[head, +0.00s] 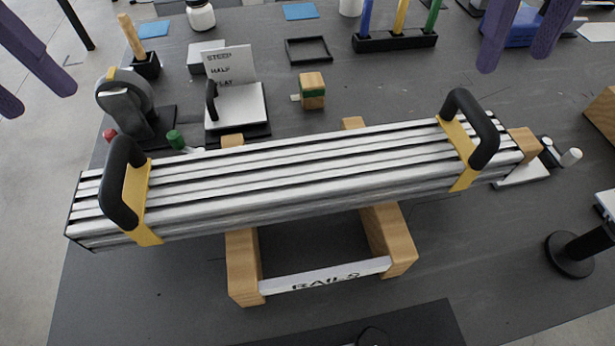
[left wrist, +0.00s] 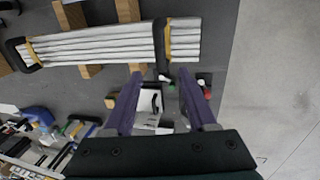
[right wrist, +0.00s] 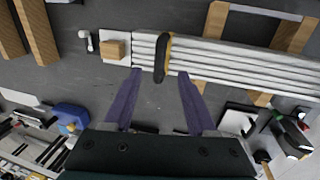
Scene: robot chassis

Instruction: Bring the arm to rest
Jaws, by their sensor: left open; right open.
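My left gripper (head: 38,98) is at the upper left of the head view, its two purple fingers apart and nothing between them. My right gripper (head: 515,62) is at the upper right, also open and empty. A bundle of silver rails (head: 300,180) lies across a wooden stand (head: 243,265) labelled RAILS. Two black handles on yellow straps, a left handle (head: 118,185) and a right handle (head: 484,130), stand up from the bundle. Both grippers are apart from the handles. The bundle also shows ahead of the fingers in the left wrist view (left wrist: 95,45) and right wrist view (right wrist: 235,62).
Behind the bundle are a round grey device (head: 124,100), a white plate with a printed card (head: 238,104), a wooden block (head: 312,90) and a rack of coloured tools (head: 394,41). A black round-based post (head: 569,255) stands at right. The dark tabletop (head: 150,295) is clear at front left.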

